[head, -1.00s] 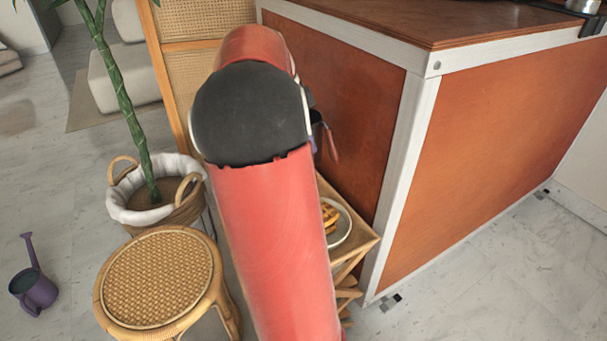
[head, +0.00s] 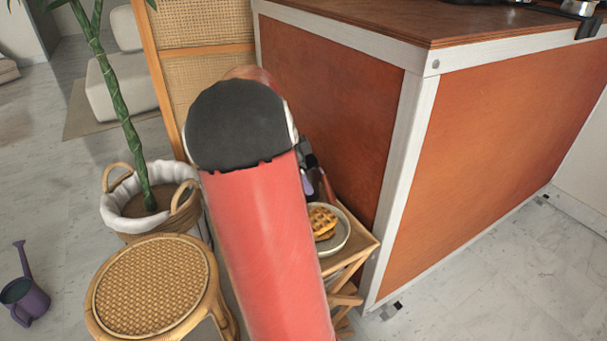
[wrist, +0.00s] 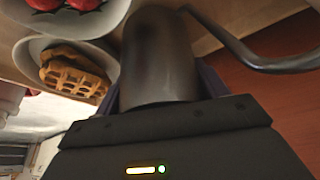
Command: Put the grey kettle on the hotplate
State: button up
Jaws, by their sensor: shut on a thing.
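The grey kettle (wrist: 158,55) fills the middle of the wrist view, its smooth dark body between the purple fingers of my gripper (wrist: 160,88). Its thin curved spout reaches to the upper right. My gripper is shut on the kettle. In the head view my red arm hides most of the kettle; only part of the dark gripper (head: 307,165) and a thin piece that looks like the spout (head: 328,187) show beside the arm, near the counter's side. I cannot make out the hotplate; dark and silver equipment is cut off at the top right.
A wooden stand (head: 362,250) holds a plate of waffles (head: 322,222) close to my gripper. The orange counter (head: 335,100) with white edges stands right beside it. A bowl with red fruit (wrist: 70,8) is near the waffles. A rattan stool (head: 152,285) and potted plant stand left.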

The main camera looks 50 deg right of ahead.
jog(key=shift+f, duration=0.1)
jog(key=o, duration=1.3)
